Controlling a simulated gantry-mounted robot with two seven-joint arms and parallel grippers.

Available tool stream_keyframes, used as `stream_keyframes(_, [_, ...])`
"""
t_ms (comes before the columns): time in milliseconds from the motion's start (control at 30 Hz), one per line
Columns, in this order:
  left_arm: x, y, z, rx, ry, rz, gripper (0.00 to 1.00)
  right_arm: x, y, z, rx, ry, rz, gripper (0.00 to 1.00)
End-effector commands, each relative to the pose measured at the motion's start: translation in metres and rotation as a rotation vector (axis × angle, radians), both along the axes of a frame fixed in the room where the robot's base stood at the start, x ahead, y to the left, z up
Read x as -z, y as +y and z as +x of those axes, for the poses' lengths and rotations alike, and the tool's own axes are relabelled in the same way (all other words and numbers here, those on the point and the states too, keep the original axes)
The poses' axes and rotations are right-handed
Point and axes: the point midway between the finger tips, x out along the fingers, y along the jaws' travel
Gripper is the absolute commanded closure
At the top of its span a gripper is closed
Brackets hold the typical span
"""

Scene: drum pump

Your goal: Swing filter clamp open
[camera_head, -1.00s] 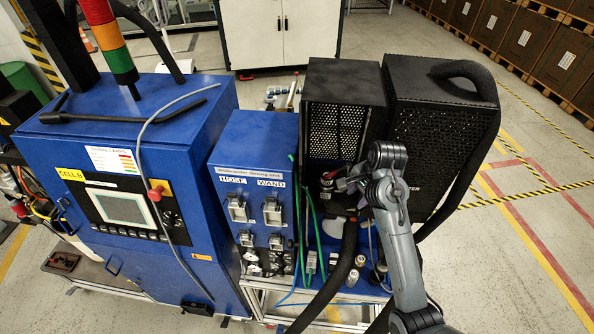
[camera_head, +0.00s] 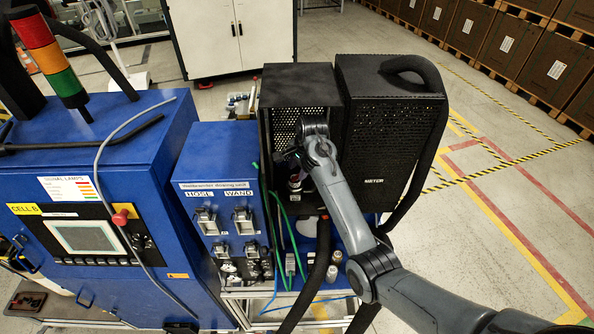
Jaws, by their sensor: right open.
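My right arm comes in from the lower right. Its hand is inside the open-fronted black perforated housing (camera_head: 266,125), and my right gripper (camera_head: 288,160) is open at the upper left of the hand. Just below it stands a small dark and red fitting (camera_head: 295,182) inside the housing. I cannot tell whether the gripper touches it. I cannot make out the filter clamp; the hand and forearm cover much of the housing's inside. My left gripper is not in view.
A second black perforated cabinet (camera_head: 400,130) with a thick hose stands close on the right. A blue dosing unit (camera_head: 215,155) and blue control cabinet (camera_head: 75,290) stand left. Green tubes (camera_head: 283,225) and a black hose (camera_head: 318,270) hang in front. Floor at right is clear.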

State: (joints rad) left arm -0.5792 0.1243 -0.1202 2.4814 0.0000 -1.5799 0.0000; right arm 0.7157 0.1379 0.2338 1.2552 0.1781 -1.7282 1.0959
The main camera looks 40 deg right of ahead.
Motion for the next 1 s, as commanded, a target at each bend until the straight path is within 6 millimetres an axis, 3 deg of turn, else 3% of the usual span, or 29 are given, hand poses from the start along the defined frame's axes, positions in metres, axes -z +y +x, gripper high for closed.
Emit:
stream_keyframes(300, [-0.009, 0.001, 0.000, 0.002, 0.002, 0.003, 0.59, 0.027, 0.000, 0.007, 0.000, 0.000, 0.000, 0.59])
stream_keyframes(667, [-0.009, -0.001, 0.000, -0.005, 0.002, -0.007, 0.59, 0.031, 0.000, 0.008, 0.000, -0.001, 0.000, 0.59])
stream_keyframes(933, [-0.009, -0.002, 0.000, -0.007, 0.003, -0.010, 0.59, 0.031, 0.000, 0.008, 0.000, -0.001, 0.000, 0.97])
stream_keyframes(1000, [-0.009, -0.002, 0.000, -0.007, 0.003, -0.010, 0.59, 0.031, 0.000, 0.008, 0.000, -0.001, 0.000, 1.00])
